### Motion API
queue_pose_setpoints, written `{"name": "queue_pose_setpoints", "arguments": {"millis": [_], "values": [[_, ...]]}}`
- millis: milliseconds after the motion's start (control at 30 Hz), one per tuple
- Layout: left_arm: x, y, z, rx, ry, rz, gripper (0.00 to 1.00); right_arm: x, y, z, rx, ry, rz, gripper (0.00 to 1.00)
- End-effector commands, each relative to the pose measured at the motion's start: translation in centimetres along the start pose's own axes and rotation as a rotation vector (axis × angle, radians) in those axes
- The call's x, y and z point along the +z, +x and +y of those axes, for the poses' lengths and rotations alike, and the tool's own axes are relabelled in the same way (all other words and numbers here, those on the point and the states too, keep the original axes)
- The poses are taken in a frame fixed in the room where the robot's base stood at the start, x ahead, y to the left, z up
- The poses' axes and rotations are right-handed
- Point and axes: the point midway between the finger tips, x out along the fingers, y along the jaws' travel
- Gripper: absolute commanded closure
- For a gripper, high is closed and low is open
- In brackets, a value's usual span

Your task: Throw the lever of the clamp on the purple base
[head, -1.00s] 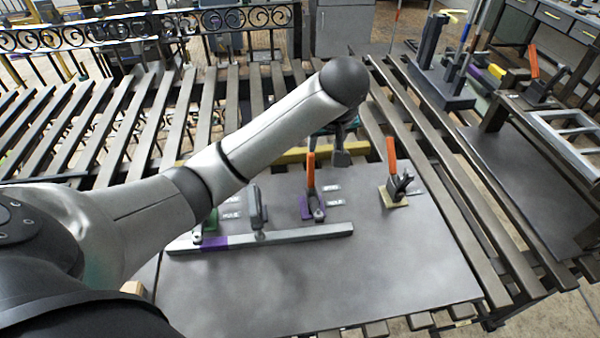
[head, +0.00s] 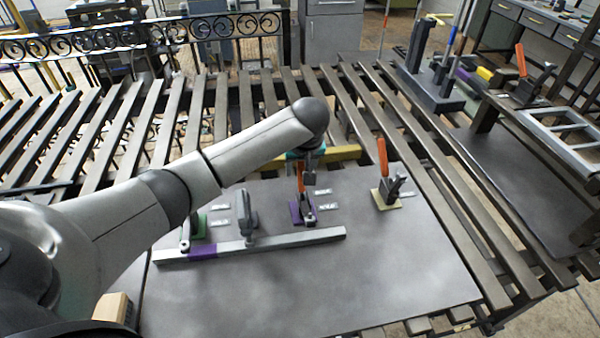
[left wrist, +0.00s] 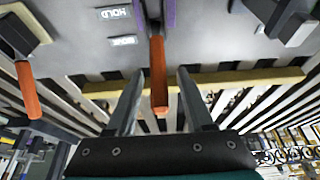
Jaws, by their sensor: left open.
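The clamp on the purple base (head: 296,216) stands on the grey plate, its orange lever (head: 300,176) pointing up. My left gripper (head: 306,182) is at this lever and partly hidden by my arm's end. In the left wrist view my left gripper (left wrist: 159,78) is open, with one finger on each side of the orange lever (left wrist: 158,72). Gaps show between lever and fingers, so it is not gripped. Part of the purple base is seen at the top of that view. My right gripper is not in view.
A clamp on a yellow base (head: 388,205) with an orange lever stands to the right. The plate's (head: 350,290) front is clear.

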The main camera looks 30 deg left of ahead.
Motion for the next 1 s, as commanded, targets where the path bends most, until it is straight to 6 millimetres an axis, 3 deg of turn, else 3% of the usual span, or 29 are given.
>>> {"name": "queue_pose_setpoints", "arguments": {"millis": [200,567,1000], "values": [[0.0,1.9,0.1,0.001,0.0,0.0,0.47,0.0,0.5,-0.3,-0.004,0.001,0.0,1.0],[0.0,2.2,0.1,0.002,0.001,0.001,0.49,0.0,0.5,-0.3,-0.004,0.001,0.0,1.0],[0.0,2.2,0.1,0.001,0.0,0.0,0.98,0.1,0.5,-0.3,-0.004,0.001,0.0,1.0]]}}
